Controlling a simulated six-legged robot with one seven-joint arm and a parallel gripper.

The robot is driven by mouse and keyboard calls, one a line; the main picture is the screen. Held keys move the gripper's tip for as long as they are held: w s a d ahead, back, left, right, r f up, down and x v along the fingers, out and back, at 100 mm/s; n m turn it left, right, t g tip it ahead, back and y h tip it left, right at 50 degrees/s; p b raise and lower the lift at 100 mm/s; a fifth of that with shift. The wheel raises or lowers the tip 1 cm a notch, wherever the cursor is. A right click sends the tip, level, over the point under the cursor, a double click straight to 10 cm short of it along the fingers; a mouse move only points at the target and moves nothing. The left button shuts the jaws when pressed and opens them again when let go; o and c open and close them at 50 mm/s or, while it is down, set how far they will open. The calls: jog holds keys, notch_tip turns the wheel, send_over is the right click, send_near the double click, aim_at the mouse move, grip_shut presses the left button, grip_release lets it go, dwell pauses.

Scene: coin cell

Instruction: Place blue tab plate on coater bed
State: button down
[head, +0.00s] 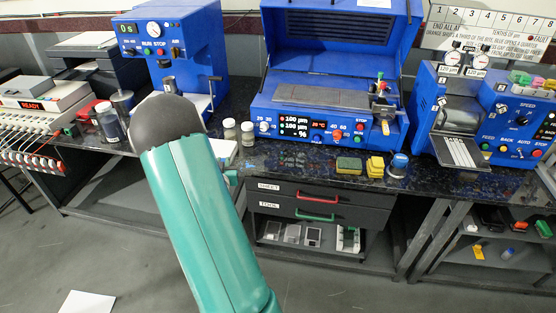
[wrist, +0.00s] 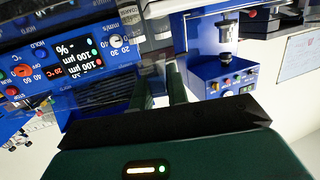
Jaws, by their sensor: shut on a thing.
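The coater (head: 330,115) is the blue machine in the middle of the bench, its lid raised. Its flat grey coater bed (head: 312,93) looks bare in the head view. My gripper (wrist: 160,85) shows in the wrist view, its two dark green fingers shut on a thin piece that I take for the blue tab plate. The piece is mostly hidden and its tab colour does not show. The coater's front panel (wrist: 85,55) appears upside down beside the fingers, at the left. In the head view my teal arm hides most of my gripper.
Other plates (head: 292,234) lie on a shelf below the drawers (head: 315,205). Blue machines stand on both sides.

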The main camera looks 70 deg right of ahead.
aim_at(259, 160)
jog(key=s+d+r+m+g, duration=0.1)
jog(key=s+d, duration=0.1)
jog(key=s, duration=0.1)
jog(key=s+d+r+m+g+h, duration=0.1)
jog(key=s+d, duration=0.2)
jog(key=s+d+r+m+g, duration=0.1)
jog(key=s+d+g, duration=0.1)
jog(key=s, duration=0.2)
jog(key=shift+d+r, duration=0.15)
jog(key=shift+d, duration=0.05)
